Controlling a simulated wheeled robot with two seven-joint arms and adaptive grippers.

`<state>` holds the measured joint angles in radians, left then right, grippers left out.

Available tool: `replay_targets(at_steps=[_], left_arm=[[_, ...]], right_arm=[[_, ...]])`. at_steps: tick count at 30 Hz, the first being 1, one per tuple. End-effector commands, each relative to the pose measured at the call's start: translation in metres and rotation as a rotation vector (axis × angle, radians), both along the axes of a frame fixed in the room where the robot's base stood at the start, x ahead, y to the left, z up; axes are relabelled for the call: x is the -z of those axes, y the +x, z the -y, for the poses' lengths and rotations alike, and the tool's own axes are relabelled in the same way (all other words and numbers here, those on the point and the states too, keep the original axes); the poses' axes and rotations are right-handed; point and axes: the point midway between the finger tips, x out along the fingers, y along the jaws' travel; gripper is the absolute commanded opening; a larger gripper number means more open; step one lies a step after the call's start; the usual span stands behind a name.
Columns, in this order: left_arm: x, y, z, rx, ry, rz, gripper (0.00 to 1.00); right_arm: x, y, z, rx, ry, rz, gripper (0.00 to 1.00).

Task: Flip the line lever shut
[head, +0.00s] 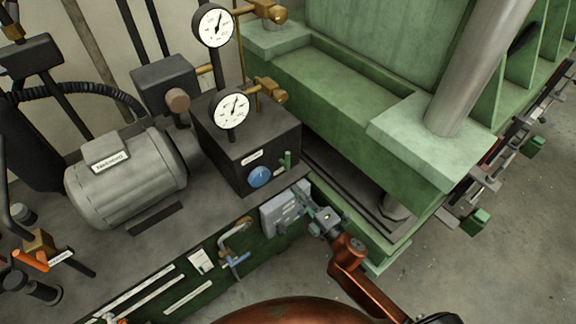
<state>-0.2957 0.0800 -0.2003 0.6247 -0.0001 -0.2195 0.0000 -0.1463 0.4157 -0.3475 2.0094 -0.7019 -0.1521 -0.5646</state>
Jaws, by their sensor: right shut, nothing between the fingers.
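An orange-handled lever (30,261) sits on a brass valve body (39,243) at the far left, with a small white tag beside it. The labels are too small to read, so I cannot tell which is the line lever. My right gripper (306,198) is shut and empty, at the right end of a grey box (284,211) on the green front panel. It partly hides the box's right end; I cannot tell if they touch. My left gripper is out of view.
Two dial gauges (232,110) rise from the dark block (245,145). A grey motor (125,178) stands at left. The big green press frame (425,140) and its steel column (475,70) bound the right. Open floor (500,260) lies at lower right.

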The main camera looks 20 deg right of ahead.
Motion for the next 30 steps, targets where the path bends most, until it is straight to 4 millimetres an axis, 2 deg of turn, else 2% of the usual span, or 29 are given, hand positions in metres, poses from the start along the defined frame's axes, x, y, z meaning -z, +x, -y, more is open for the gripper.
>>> replay_targets(at_steps=[7,11,14,26,27,30], left_arm=[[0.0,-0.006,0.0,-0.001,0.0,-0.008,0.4],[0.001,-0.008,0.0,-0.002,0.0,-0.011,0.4],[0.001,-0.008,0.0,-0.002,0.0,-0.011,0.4],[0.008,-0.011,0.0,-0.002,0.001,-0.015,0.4],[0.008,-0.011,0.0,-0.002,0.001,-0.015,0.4],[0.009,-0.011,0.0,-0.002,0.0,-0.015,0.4]], right_arm=[[0.001,0.001,0.0,0.001,0.002,-0.002,0.0],[0.001,0.009,-0.002,0.001,0.002,-0.002,0.0],[0.0,0.023,-0.007,0.0,0.002,0.0,0.0],[0.001,0.1,-0.031,0.0,0.003,-0.002,0.0],[0.003,0.102,-0.021,0.003,-0.001,-0.004,0.0],[0.002,0.109,-0.009,0.003,0.001,-0.003,0.0]])
